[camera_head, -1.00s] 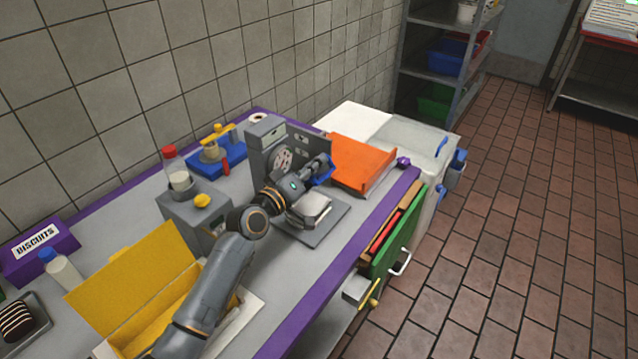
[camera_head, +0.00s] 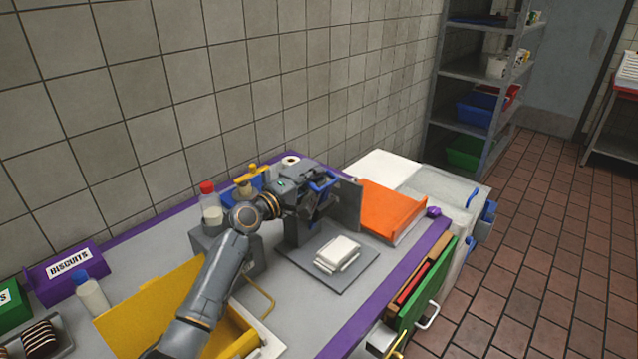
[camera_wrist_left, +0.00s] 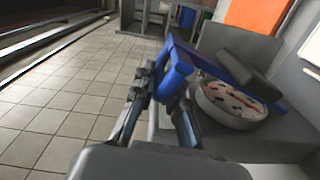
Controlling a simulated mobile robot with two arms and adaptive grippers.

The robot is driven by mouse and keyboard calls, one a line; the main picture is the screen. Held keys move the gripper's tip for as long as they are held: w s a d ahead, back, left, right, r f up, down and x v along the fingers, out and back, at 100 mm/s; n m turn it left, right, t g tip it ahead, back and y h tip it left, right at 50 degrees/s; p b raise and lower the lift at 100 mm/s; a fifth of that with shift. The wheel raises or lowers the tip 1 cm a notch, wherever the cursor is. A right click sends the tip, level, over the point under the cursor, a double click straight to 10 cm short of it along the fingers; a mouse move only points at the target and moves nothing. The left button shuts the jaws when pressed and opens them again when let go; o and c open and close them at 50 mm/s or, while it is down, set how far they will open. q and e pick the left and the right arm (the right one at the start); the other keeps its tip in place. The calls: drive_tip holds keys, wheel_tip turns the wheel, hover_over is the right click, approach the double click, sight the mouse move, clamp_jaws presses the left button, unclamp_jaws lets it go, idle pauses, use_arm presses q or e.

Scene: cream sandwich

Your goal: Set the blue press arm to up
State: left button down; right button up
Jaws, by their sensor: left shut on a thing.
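The blue press arm (camera_head: 326,181) is at the top of the grey press (camera_head: 349,205), raised clear of the flat base plate (camera_head: 350,278). In the left wrist view the blue arm (camera_wrist_left: 212,62) runs back from a blue handle (camera_wrist_left: 174,76) beside a round white-rimmed part (camera_wrist_left: 232,105). My left gripper (camera_head: 312,193) is up at the press and hides part of it. In the left wrist view my left gripper (camera_wrist_left: 160,95) is shut on the blue handle. My right gripper is not in view.
An orange tray (camera_head: 392,208) stands right of the press. A bottle with a red cap (camera_head: 210,210) and an open yellow box (camera_head: 160,305) are to the left. The tiled wall (camera_head: 300,80) is close behind.

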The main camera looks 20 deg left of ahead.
use_arm(q)
drive_tip(key=shift+a, duration=0.1)
idle(0.3)
drive_tip(key=c, duration=1.4)
unclamp_jaws()
drive_tip(key=shift+o, duration=0.2)
